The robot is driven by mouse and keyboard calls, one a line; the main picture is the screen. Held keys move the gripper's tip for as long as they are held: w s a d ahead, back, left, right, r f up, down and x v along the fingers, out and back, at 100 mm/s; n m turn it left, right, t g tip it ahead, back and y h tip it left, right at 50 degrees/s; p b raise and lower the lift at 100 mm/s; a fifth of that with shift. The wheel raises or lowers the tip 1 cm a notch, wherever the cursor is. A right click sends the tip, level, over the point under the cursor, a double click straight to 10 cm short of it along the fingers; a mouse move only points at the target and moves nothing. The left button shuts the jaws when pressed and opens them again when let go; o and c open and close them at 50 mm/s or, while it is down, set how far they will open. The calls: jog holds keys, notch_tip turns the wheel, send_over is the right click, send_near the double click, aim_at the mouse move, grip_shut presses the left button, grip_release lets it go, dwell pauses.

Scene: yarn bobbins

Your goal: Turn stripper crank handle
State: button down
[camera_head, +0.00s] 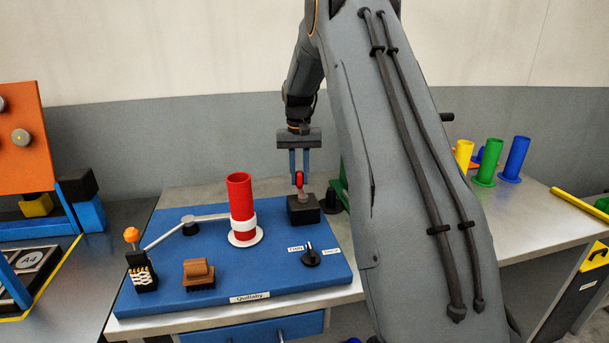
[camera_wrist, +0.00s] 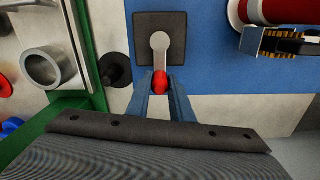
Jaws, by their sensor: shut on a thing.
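The stripper crank is a black block (camera_head: 303,209) with a grey crank arm on top, at the back right of the blue board (camera_head: 220,272). Its red handle knob (camera_head: 299,179) stands at the end of the crank arm (camera_wrist: 160,47). My gripper (camera_head: 299,186) comes down from above and is shut on the red knob. In the wrist view the two blue fingers (camera_wrist: 165,98) sit on either side of the red knob (camera_wrist: 160,84), and the crank arm points from the block's middle toward my gripper.
A red bobbin (camera_head: 240,205) stands upright left of the crank. A black selector knob (camera_head: 310,257), a brown brush (camera_head: 199,274) and an orange-topped lever (camera_head: 132,235) are on the board. Yellow, green (camera_head: 487,162) and blue bobbins stand at the right. A metal tube (camera_wrist: 50,68) lies left in the wrist view.

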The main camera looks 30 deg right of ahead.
jog(key=a+n, duration=0.1)
jog(key=n, duration=0.2)
jog(key=a+n, duration=0.1)
jog(key=n, duration=0.2)
jog(key=a+n+p, duration=0.1)
jog(key=a+n, duration=0.1)
jog(key=n, duration=0.1)
jog(key=shift+s+a+r, duration=0.1)
jog(key=shift+s, duration=0.1)
jog(key=shift+s+a+n+p, duration=0.2)
jog(key=shift+a+n, duration=0.1)
jog(key=shift+n, duration=0.4)
jog(key=shift+s+a+n+p, duration=0.15)
jog(key=shift+s+a+n, duration=0.1)
jog(key=shift+n, duration=0.45)
jog(key=c, duration=1.6)
grip_release()
jog(key=shift+o, duration=0.2)
notch_tip(320, 180, up, 8)
jog(key=b, duration=0.2)
